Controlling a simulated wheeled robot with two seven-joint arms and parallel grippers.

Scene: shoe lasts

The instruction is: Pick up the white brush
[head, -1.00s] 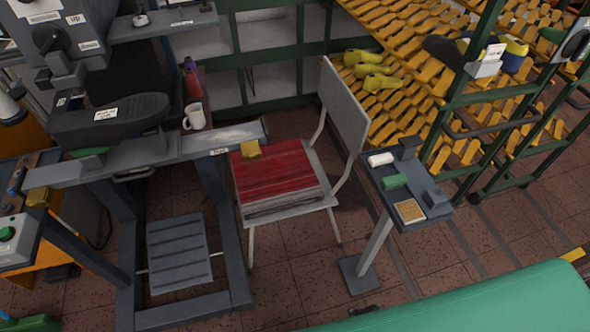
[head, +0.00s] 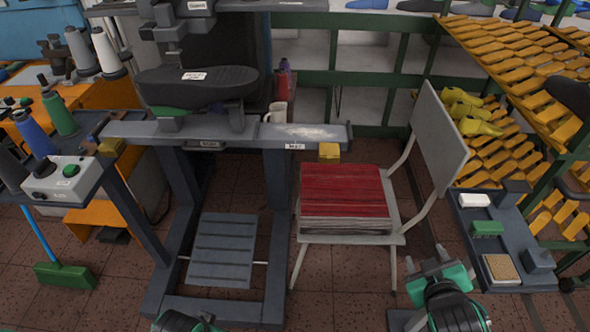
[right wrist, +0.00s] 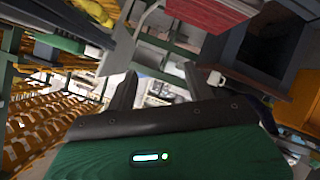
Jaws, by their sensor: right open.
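The white brush (head: 474,199) lies on the left part of a small dark stand at the right in the head view. A green brush (head: 487,228) lies just in front of it. My right gripper (head: 428,261) is open and empty, left of the stand and apart from the white brush. Its two fingers also show spread in the right wrist view (right wrist: 160,85), with nothing between them.
The stand's tray (head: 515,218) also holds a tan pad (head: 501,268) and dark blocks. A chair (head: 440,145) with red material (head: 342,190) stands left of the stand. An orange rack (head: 515,75) rises behind. A dark machine frame (head: 270,230) fills the middle left.

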